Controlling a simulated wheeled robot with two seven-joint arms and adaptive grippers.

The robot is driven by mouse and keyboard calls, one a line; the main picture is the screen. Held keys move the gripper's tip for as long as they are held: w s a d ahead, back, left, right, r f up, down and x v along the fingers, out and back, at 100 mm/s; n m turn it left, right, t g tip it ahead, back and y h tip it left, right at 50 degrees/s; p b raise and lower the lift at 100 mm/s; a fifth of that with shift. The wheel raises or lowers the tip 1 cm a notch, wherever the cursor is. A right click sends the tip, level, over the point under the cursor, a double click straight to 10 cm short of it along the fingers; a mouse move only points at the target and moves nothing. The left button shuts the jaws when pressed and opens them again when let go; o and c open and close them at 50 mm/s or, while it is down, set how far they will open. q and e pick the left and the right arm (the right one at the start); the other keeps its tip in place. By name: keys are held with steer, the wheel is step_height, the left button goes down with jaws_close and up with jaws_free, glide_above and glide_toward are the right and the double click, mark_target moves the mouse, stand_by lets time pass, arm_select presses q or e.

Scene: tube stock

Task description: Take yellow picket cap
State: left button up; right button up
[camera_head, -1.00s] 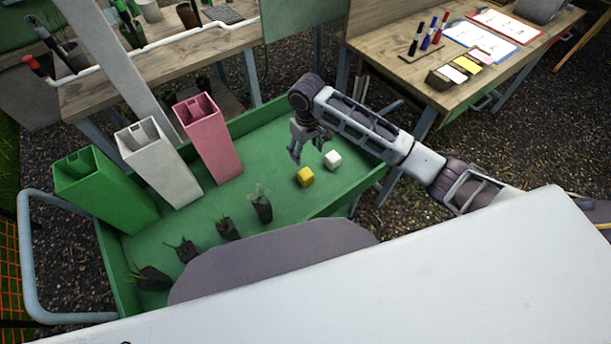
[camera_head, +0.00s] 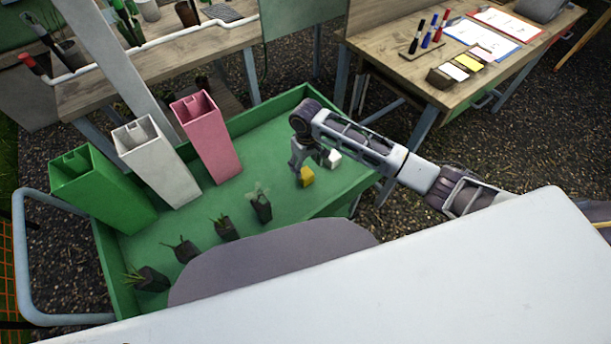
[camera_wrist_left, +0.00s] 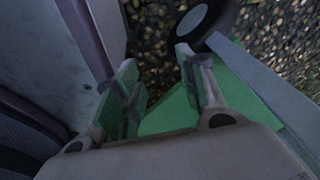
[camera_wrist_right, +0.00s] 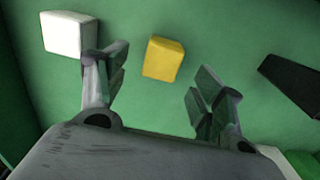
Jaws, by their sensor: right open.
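The yellow picket cap (camera_head: 306,178) is a small block on the floor of the green cart. My right gripper (camera_head: 308,161) is open just above it, partly covering it in the head view. In the right wrist view the yellow cap (camera_wrist_right: 163,59) lies ahead of the gap between the two spread fingers, with nothing held. A white cap (camera_head: 333,159) lies beside it; it also shows at the upper left of the right wrist view (camera_wrist_right: 68,34), near one finger. My left gripper (camera_wrist_left: 160,75) shows only in its own wrist view, open and empty.
The green cart (camera_head: 122,283) has raised walls. Green (camera_head: 105,192), white (camera_head: 158,165) and pink (camera_head: 210,140) tubes stand at its left. Several potted seedlings (camera_head: 261,207) line its near side. A wooden table (camera_head: 405,75) stands at the back right.

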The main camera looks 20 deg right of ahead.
mark_target(306, 172)
steer(key=shift+f, duration=0.55)
steer(key=shift+a+f+b, duration=0.1)
steer(key=shift+f+b, duration=0.4)
steer(key=shift+f, duration=1.55)
steer(key=c, duration=0.7)
steer(key=shift+c, duration=0.7)
arm_select(q)
steer(key=shift+w+d, duration=0.5)
steer(key=shift+w, duration=0.3)
